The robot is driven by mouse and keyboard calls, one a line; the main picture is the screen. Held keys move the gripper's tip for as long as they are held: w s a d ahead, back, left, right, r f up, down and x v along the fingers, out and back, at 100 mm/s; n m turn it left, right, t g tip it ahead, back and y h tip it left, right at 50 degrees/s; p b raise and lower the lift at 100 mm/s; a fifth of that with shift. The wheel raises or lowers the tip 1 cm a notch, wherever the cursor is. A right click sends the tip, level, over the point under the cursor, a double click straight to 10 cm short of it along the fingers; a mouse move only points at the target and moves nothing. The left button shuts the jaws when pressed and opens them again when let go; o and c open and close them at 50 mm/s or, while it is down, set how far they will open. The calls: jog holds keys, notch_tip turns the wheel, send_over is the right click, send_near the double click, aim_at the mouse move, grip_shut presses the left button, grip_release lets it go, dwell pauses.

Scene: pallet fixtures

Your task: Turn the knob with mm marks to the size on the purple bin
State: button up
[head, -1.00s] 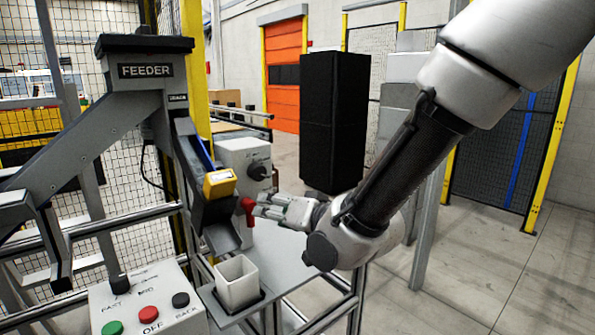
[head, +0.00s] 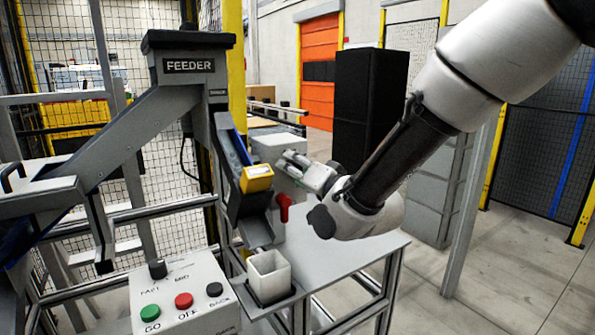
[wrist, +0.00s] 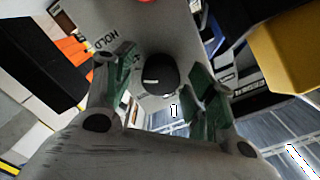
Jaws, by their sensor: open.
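A dark round knob (wrist: 160,76) with a pale line shows on a grey panel in the wrist view, between the two fingers of my gripper. The word HOLD is printed to its left; I cannot read any mm marks. My gripper (head: 297,160) is open, in front of the grey box (head: 270,148) in the head view, where it hides the knob. The fingers are on either side of the knob; I cannot tell whether they touch it. No purple bin is in view.
A red lever (head: 284,204) sits just below my gripper. The feeder chute with a yellow block (head: 257,178) is close on the left, above a white square cup (head: 268,272). A button box (head: 185,296) stands at the front left. The table (head: 335,250) is clear on the right.

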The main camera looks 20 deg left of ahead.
jog(key=shift+c, duration=0.5)
jog(key=c, duration=0.9)
jog(key=shift+c, duration=0.2)
jog(key=shift+n, duration=0.5)
jog(key=n, duration=2.3)
jog(key=shift+s+f, duration=0.1)
